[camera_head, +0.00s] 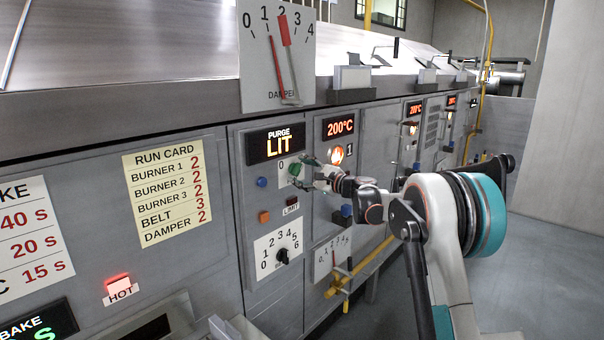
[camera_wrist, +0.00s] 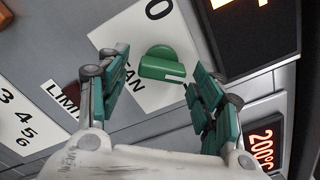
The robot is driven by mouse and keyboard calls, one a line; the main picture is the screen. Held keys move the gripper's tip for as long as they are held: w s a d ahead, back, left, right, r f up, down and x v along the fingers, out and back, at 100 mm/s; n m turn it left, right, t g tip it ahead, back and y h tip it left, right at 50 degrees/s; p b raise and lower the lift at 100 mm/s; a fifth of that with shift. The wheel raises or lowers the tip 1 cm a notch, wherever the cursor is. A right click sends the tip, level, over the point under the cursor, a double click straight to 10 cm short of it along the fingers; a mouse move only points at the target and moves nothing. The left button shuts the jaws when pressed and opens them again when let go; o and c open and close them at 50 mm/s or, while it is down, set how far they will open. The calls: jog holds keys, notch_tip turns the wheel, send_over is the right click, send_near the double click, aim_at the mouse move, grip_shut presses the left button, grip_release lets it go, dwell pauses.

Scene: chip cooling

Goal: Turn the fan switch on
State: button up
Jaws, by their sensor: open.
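The fan switch is a green knob (camera_wrist: 165,65) on a white plate (camera_wrist: 125,38) marked 0 and FAN, seen tilted in the wrist view. Its white pointer line faces right, away from the 0. My gripper (camera_wrist: 150,80) is open, with one green-padded finger on each side of the knob; I cannot tell whether either finger touches it. The right finger hides part of the plate. In the head view the knob (camera_head: 295,170) shows just left of my gripper (camera_head: 312,176), which reaches the panel from the right.
A PURGE LIT display (camera_head: 276,144) is above the switch. Blue (camera_head: 261,182) and orange (camera_head: 264,217) buttons, a LIMIT label (camera_head: 291,208) and a numbered black dial (camera_head: 283,256) are nearby. A 200°C display (camera_head: 340,126) is at right. Yellow pipes (camera_head: 360,267) run low; floor at right is clear.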

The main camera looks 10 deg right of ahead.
jog(key=shift+d, duration=0.1)
jog(key=v, duration=1.2)
jog(key=s+a+f+n+g+h+b, duration=0.1)
jog(key=s+a+n+g+h+b, duration=0.15)
jog(key=s+a+n, duration=0.6)
jog(key=s+a+f+n+g+h+b, duration=0.1)
jog(key=s+a+f+g, duration=0.15)
jog(key=s+a, duration=0.75)
jog(key=s+d+f+n+g+h+b, duration=0.1)
jog(key=s+d+f+n+h, duration=0.1)
jog(key=s, duration=0.9)
jog(key=s+d+f+n+h+b, duration=0.1)
jog(key=s+d+f+n+h, duration=0.1)
jog(key=s+d+f+n, duration=0.2)
jog(key=s+d+f+n+g+h+b, duration=0.1)
jog(key=s+f, duration=0.7)
jog(key=s, duration=0.9)
jog(key=d+n+h+b, duration=0.1)
jog(key=d+n+h, duration=0.1)
jog(key=d, duration=0.1)
jog(key=shift+s+d+g, duration=0.3)
jog(key=shift+d, duration=0.05)
